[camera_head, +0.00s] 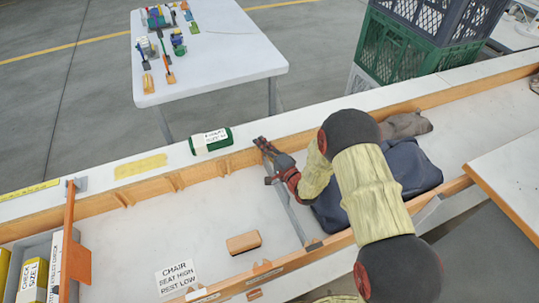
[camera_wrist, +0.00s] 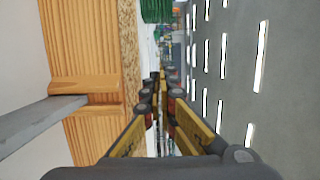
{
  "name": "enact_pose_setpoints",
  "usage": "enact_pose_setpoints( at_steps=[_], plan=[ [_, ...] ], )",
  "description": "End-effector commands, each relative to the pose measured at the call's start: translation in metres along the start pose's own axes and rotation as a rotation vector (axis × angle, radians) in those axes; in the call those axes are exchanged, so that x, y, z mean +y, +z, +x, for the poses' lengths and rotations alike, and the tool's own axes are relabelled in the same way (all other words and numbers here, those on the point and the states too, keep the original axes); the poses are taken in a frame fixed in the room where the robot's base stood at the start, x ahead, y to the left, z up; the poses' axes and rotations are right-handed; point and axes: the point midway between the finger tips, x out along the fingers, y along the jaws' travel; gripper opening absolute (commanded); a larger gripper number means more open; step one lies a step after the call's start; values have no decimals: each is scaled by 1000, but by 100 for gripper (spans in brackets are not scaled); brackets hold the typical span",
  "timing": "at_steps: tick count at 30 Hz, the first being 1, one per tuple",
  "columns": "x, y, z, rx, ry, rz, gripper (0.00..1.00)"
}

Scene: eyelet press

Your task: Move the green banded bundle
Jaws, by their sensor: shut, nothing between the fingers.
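A white roll-like bundle (camera_head: 211,140) with green ends and a printed label lies on the white ledge behind the trough, left of centre in the head view. I take it for the green banded bundle. My gripper (camera_head: 264,145) is to its right, over the trough's back wooden wall, apart from it. In the wrist view my gripper (camera_wrist: 160,88) has its fingers close together with nothing held. A green ridged thing (camera_wrist: 156,10) shows at the top edge there; I cannot tell whether it is the bundle.
A grey divider bar (camera_head: 289,205) crosses the trough below my gripper. A dark blue bag (camera_head: 411,168) lies right of it, partly behind my arm. A wooden block (camera_head: 243,242) lies in the trough. A green crate (camera_head: 398,50) and a white table (camera_head: 215,65) stand beyond.

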Motion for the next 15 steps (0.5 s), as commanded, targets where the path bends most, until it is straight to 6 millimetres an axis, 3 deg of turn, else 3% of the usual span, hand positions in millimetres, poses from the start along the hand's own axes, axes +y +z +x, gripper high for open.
enact_pose_setpoints(
  at_steps=[9, 15],
  plan=[
    [2, 1, 63, -3, -2, -1, 0],
    [1, 29, 69, -2, -1, 0, 0]
  ],
)
